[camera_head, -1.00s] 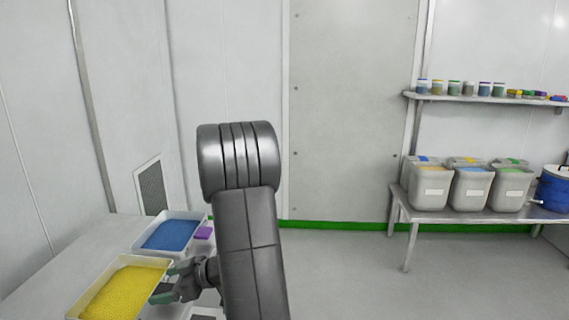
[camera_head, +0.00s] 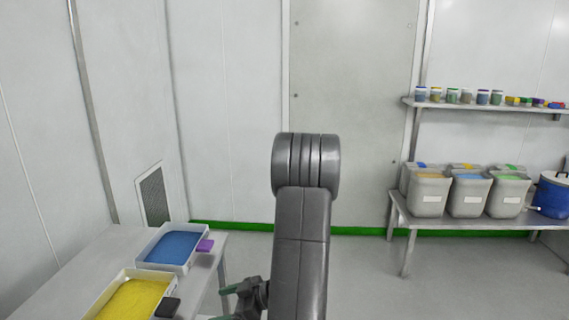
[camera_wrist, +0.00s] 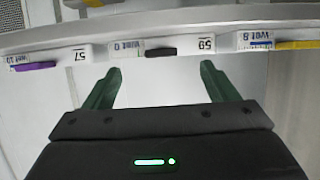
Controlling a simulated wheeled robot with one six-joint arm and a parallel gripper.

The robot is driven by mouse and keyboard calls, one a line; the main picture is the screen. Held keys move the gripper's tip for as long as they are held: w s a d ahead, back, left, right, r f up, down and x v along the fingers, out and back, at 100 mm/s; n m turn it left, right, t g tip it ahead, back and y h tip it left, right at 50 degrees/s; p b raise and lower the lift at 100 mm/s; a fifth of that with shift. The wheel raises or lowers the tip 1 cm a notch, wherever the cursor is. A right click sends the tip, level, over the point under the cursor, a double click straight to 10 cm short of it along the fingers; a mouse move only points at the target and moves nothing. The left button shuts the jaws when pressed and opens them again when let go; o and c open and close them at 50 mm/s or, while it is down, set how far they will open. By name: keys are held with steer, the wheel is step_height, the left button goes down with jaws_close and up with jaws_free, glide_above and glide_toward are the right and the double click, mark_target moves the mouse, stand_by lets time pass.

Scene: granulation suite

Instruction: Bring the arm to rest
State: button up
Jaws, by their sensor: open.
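My gripper (camera_head: 232,297) is low in the head view, to the right of the table's edge and clear of the trays. In the wrist view my gripper (camera_wrist: 158,82) has its two green fingers spread wide apart with nothing between them. My arm stands upright in the middle of the head view, partly hiding the gripper.
A table (camera_head: 105,245) at left bears a tray of blue granules (camera_head: 173,247) and a tray of yellow granules (camera_head: 133,300). A purple block (camera_head: 205,245) and a dark block (camera_head: 168,307) lie beside them. Bins (camera_head: 470,195) stand on a bench at right. Open floor lies between.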

steer(key=shift+s+d+p, duration=0.15)
steer(key=shift+d+p, duration=0.35)
steer(key=shift+d, duration=1.1)
steer(key=shift+a+r, duration=0.1)
